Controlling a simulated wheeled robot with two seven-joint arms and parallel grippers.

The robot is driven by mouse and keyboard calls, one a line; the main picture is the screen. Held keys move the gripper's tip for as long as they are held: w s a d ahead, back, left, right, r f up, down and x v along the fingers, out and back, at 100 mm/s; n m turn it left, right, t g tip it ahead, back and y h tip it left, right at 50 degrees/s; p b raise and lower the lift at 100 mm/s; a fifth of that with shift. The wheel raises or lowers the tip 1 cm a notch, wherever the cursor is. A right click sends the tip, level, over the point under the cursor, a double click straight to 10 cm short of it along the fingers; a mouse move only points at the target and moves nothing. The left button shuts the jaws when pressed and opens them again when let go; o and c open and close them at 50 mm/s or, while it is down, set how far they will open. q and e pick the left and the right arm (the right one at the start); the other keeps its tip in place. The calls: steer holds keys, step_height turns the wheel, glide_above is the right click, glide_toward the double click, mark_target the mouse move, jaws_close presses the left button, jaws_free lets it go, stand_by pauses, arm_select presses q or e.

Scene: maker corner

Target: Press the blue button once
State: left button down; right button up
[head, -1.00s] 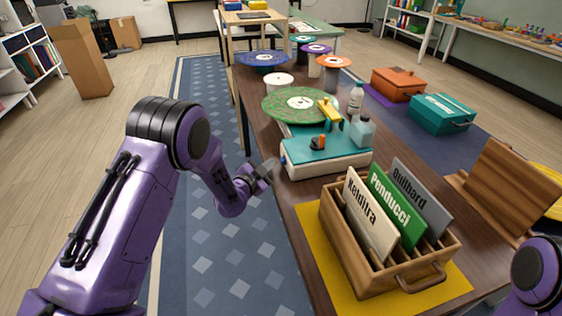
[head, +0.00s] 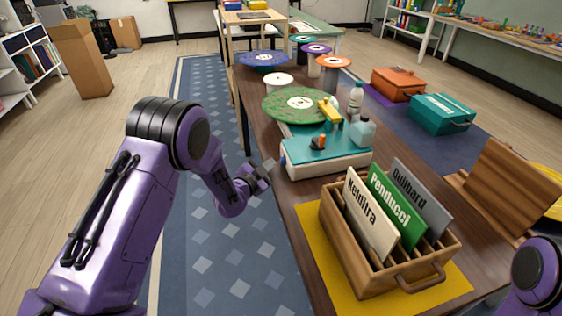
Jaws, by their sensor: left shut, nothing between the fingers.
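A white machine with a teal top (head: 326,161) stands on the brown table, a yellow arm and an orange-and-black part on top of it. A small blue spot, which looks like the blue button (head: 284,159), shows at its left end. It is too small to see clearly. My left gripper (head: 268,167) is shut and empty. It is just left of the machine's left end, at the table's edge, with its fingertips pointing toward the machine. In this view a small gap seems to separate them from the blue spot. My right gripper is out of view.
A green disc (head: 299,104) lies behind the machine, with bottles (head: 362,132) at its right. A wooden rack (head: 345,247) with several name boards stands in front on a yellow mat (head: 327,271).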

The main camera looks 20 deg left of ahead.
arm_select(q)
steer(key=shift+w+d, duration=0.2)
steer(key=shift+d, duration=0.15)
steer(key=shift+w+d, duration=0.35)
steer(key=shift+d, duration=0.1)
stand_by(0.8)
steer(key=shift+a, duration=0.1)
steer(key=shift+s+a, duration=0.6)
steer(key=shift+a, duration=0.1)
steer(key=shift+s+a, duration=0.75)
steer(key=shift+a, duration=0.25)
steer(key=shift+s+a, duration=0.75)
steer(key=shift+a, duration=0.25)
